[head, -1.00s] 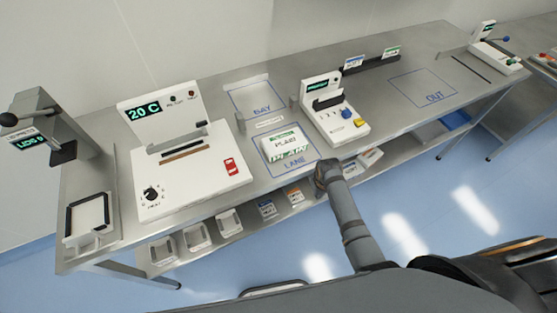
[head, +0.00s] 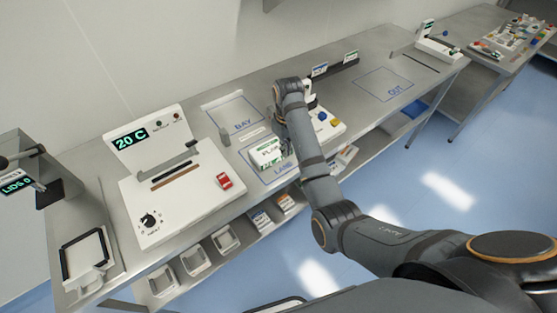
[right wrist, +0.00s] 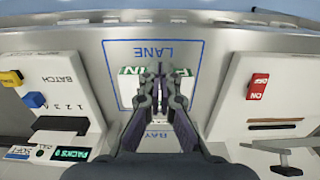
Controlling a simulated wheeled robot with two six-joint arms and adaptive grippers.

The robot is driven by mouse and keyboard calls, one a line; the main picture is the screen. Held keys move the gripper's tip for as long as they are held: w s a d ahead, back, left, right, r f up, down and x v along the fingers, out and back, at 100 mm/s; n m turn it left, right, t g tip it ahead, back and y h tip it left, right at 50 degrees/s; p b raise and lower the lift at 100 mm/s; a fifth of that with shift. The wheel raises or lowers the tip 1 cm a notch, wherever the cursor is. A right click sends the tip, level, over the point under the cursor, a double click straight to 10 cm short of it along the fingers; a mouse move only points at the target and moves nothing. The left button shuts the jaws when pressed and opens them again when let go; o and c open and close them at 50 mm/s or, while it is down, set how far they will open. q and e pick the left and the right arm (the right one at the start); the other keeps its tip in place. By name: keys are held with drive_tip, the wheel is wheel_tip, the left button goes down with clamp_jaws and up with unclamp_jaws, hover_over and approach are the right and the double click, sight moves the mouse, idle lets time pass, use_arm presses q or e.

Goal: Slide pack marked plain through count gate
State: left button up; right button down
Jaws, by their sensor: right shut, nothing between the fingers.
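The white pack (head: 266,152), marked PLAIN with green print, lies on the outlined LANE area (head: 284,179). In the right wrist view the pack (right wrist: 130,90) is partly hidden behind my fingers. My right gripper (right wrist: 161,80) is shut and empty, in front of the pack in that view; I cannot tell whether it touches. In the head view the right gripper is largely hidden by its own arm, near the far right side of the pack. The white counter unit (head: 331,130) with yellow and blue buttons stands right of the lane. My left gripper is not in view.
The outlined BAY area (head: 243,125) lies beyond the lane and looks empty. A white heater-like unit (head: 205,202) showing 20 C stands to the left. The outlined OUT area (head: 384,83) at the right is clear. White trays (head: 195,259) sit on the lower shelf.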

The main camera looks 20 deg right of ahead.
sight(271, 152)
wheel_tip(271, 152, down, 9)
drive_tip(key=shift+d+r+p, duration=0.15)
drive_tip(key=shift+r+p, duration=0.05)
drive_tip(key=shift+p, duration=0.65)
drive_tip(key=w, duration=0.2)
drive_tip(key=a+f, duration=0.1)
drive_tip(key=shift+w, duration=0.4)
drive_tip(key=shift+w+a, duration=0.15)
drive_tip(key=shift+w, duration=0.45)
drive_tip(key=shift+s, duration=0.1)
